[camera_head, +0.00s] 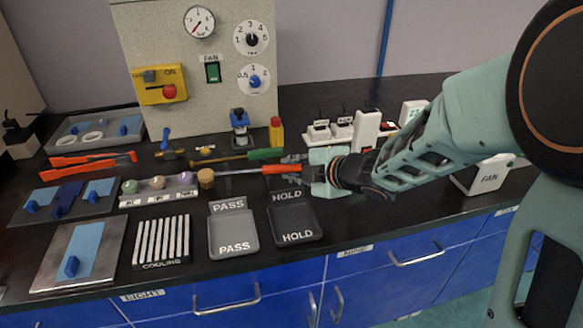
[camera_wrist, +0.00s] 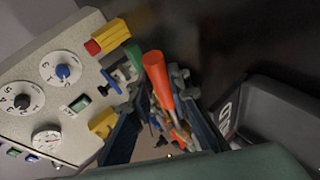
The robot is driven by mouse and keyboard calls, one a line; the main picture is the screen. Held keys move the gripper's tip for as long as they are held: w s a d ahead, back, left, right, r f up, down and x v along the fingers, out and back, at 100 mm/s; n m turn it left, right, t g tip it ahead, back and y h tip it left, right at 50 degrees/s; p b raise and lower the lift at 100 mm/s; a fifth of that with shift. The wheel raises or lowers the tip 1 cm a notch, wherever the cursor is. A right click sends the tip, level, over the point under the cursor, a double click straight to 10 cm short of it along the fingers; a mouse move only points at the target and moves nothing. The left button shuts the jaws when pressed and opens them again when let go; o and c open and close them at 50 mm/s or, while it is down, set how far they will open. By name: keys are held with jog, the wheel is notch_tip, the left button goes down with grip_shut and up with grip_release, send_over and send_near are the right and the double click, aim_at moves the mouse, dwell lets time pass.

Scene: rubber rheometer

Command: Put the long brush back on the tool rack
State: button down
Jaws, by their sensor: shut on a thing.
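The long brush has an orange handle (camera_head: 281,169), a thin grey shaft and a tan round head (camera_head: 206,178) at its left end. It lies roughly level in my gripper (camera_head: 297,171) above the black worktop. In the wrist view the orange handle (camera_wrist: 158,82) stands between the two dark fingers of my gripper (camera_wrist: 165,115), which is shut on it. The far end of the brush is unclear there. A green-handled tool (camera_head: 264,154) lies just behind the brush. I cannot clearly make out the tool rack; small brass-coloured pieces (camera_head: 205,150) sit near the green tool's left end.
The HOLD tray (camera_head: 296,237) and PASS tray (camera_head: 234,250) lie in front of the brush. A holder with several samples (camera_head: 158,199) is left of the brush head. The grey machine (camera_head: 222,95) stands behind. Orange tongs (camera_head: 90,159) lie left. White devices (camera_head: 367,130) stand right.

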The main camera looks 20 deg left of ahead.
jog(key=c, duration=1.7)
grip_release()
jog(key=shift+c, duration=0.2)
jog(key=shift+s+f, duration=0.1)
jog(key=shift+f, duration=0.1)
